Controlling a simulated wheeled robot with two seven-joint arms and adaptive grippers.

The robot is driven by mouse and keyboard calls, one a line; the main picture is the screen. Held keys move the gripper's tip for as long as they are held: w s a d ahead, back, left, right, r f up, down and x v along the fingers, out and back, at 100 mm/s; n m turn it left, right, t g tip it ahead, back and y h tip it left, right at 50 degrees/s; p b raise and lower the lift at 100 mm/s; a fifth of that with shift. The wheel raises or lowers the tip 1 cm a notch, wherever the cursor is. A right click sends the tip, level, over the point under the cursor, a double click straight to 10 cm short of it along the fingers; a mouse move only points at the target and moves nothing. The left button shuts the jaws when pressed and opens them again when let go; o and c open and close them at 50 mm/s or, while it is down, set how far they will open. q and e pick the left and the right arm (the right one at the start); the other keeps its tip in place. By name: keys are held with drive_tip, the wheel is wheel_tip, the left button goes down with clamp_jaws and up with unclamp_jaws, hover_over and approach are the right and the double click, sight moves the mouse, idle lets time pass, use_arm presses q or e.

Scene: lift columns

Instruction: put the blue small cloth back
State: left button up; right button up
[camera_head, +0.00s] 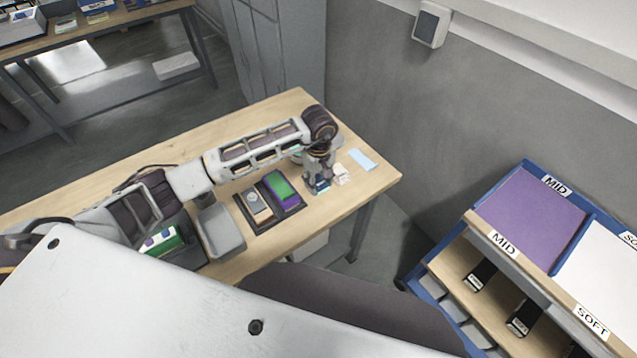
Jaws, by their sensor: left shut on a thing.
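My left arm reaches across the wooden table (270,120), and my left gripper (318,186) points down near its right part. The gripper is shut on a small teal-blue thing (322,188), which looks like the small blue cloth; the fingers hide much of it. It is low over the table, and I cannot tell whether it touches the top. A flat light blue piece (362,160), like a cloth or sheet, lies to the right of the gripper. My right gripper is not in view.
A dark tray (272,218) with a green and purple block (283,190) is left of the gripper. A grey bin (221,231) stands beside it. A small white item (341,174) is close to the gripper. A labelled shelf rack (530,215) stands at the right.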

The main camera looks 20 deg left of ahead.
sight(318, 180)
use_arm(q)
drive_tip(key=shift+f, duration=0.85)
drive_tip(key=shift+f, duration=0.2)
drive_tip(key=o, duration=1.1)
drive_tip(key=shift+r, duration=0.2)
wheel_tip(318, 180, up, 10)
drive_tip(key=shift+f+b, duration=0.25)
drive_tip(key=shift+b, duration=0.7)
drive_tip(key=shift+r, duration=1.25)
